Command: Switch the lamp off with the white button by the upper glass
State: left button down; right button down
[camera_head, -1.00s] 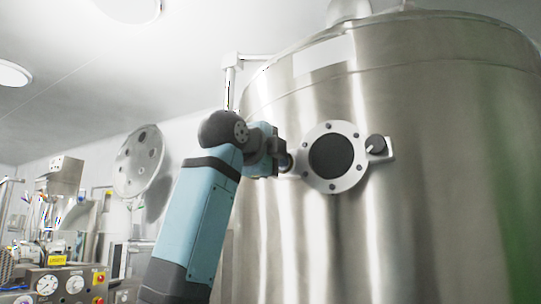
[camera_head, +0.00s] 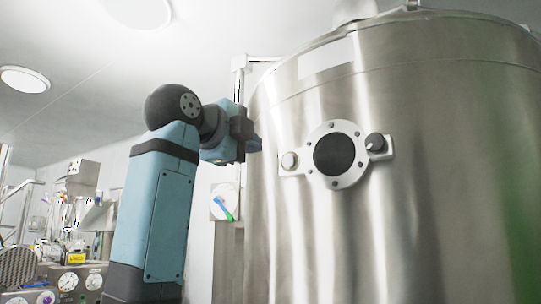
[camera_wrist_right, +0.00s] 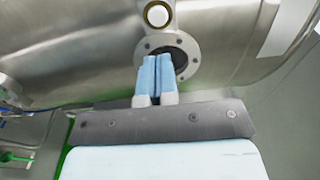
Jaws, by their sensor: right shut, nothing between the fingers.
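The upper glass (camera_head: 334,154) is a round dark window in a bolted white flange on the steel vessel (camera_head: 420,190). The white button (camera_head: 289,160) sits on a tab left of it, and a black knob (camera_head: 376,142) sits on a tab to the right. My right gripper (camera_head: 256,145) is left of the button and apart from it in the picture. In the right wrist view its blue fingers (camera_wrist_right: 158,72) are together and empty, partly covering the glass (camera_wrist_right: 180,57); the button (camera_wrist_right: 157,15) shows beyond at the top edge. My left gripper is out of view.
The vessel wall fills the right side. A wall switch box (camera_head: 224,202) with a blue-green handle is behind my right arm. A gauge panel (camera_head: 75,283) and other equipment stand at the lower left. A pipe (camera_head: 238,85) rises beside the vessel.

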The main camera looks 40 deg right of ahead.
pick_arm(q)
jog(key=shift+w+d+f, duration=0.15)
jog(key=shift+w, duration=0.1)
pick_arm(e)
jog(key=v, duration=0.2)
jog(key=shift+s+a, duration=0.15)
jog(key=shift+a, duration=0.2)
jog(key=shift+s+a, duration=0.1)
jog(key=shift+s, duration=0.05)
